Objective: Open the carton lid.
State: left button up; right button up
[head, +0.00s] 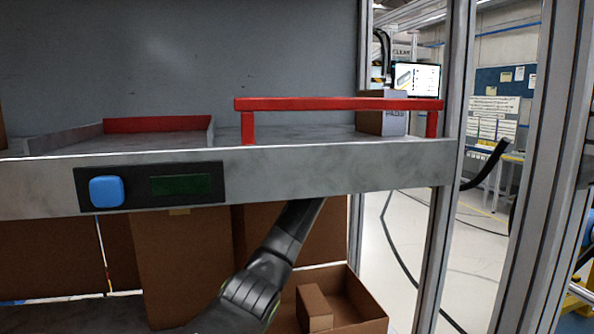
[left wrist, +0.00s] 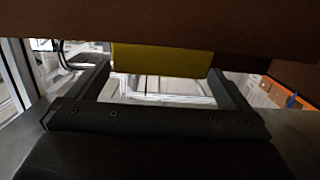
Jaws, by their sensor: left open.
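In the left wrist view a brown cardboard panel (left wrist: 160,22), which looks like the carton lid, spans the top. A yellow tab (left wrist: 162,60) hangs below its edge. My left gripper (left wrist: 160,74) is open, with one finger on each side of the tab; I cannot tell whether they touch it. My right gripper is not seen.
The grey shelf (head: 330,168) has a panel with a blue button (head: 106,191) and a red rail (head: 340,104). A small box (head: 382,112) stands on it. An open carton (head: 362,305) sits low right, beside a metal post (head: 437,240).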

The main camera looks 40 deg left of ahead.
pick_arm(q)
jog(key=shift+d+f, duration=0.1)
jog(key=shift+s+d+b, duration=0.2)
jog(key=shift+s+b, duration=0.05)
jog(key=shift+b, duration=0.1)
jog(key=b+v, duration=0.3)
jog(key=v, duration=0.3)
jog(key=shift+s+d+r, duration=0.25)
jog(key=shift+s, duration=0.05)
